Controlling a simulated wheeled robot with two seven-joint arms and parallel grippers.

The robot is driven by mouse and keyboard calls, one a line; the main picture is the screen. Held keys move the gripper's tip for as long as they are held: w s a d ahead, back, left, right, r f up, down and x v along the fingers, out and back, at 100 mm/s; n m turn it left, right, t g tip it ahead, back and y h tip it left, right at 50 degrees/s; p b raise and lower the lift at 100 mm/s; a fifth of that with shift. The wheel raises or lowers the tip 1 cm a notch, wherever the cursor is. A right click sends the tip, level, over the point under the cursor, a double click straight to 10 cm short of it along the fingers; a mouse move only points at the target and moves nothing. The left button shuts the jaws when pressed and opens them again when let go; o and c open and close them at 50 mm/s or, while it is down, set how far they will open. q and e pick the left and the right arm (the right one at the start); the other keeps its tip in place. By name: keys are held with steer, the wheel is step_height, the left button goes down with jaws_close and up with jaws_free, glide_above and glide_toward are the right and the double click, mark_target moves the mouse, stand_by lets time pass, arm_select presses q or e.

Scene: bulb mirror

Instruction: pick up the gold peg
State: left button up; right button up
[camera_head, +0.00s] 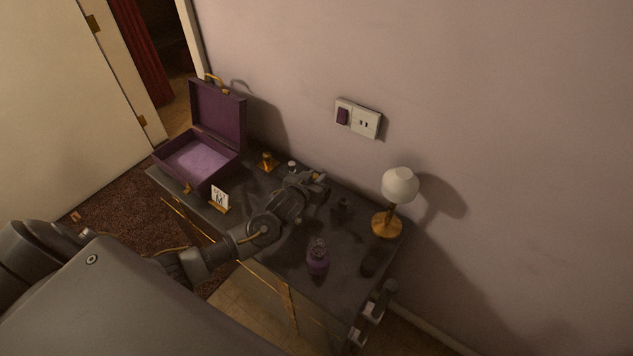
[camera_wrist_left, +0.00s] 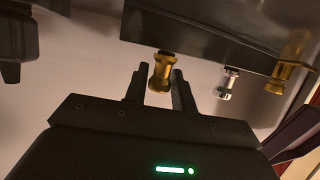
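The gold peg (camera_wrist_left: 161,71) shows in the left wrist view, where the scene appears upside down; it meets the dark table (camera_wrist_left: 215,32). My left gripper (camera_wrist_left: 160,78) has its two fingers apart, one on each side of the peg. I cannot make out firm contact between fingers and peg. In the head view my left gripper (camera_head: 318,180) is low over the back of the table, and its body mostly hides the peg there. Grey parts at the table's right end (camera_head: 372,312) look like my right gripper; its finger state is unclear.
A silver peg (camera_wrist_left: 228,83) and a gold stand (camera_wrist_left: 289,65) are beside the gold peg. An open purple case (camera_head: 207,178), a card (camera_head: 220,196), a purple bottle (camera_head: 318,258) and a lamp (camera_head: 398,187) stand around. The wall (camera_head: 480,80) is close behind.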

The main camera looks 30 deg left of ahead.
mark_target(315, 175)
arm_select(q)
jaws_close()
steer(key=shift+r, duration=0.4)
step_height(315, 175, up, 2)
steer(key=shift+r, duration=0.2)
steer(key=s+a+r, duration=0.2)
steer(key=s+r, duration=0.7)
steer(key=s, duration=0.5)
steer(key=shift+r, duration=0.4)
steer(key=shift+w+d, duration=0.1)
steer(key=shift+d, duration=0.05)
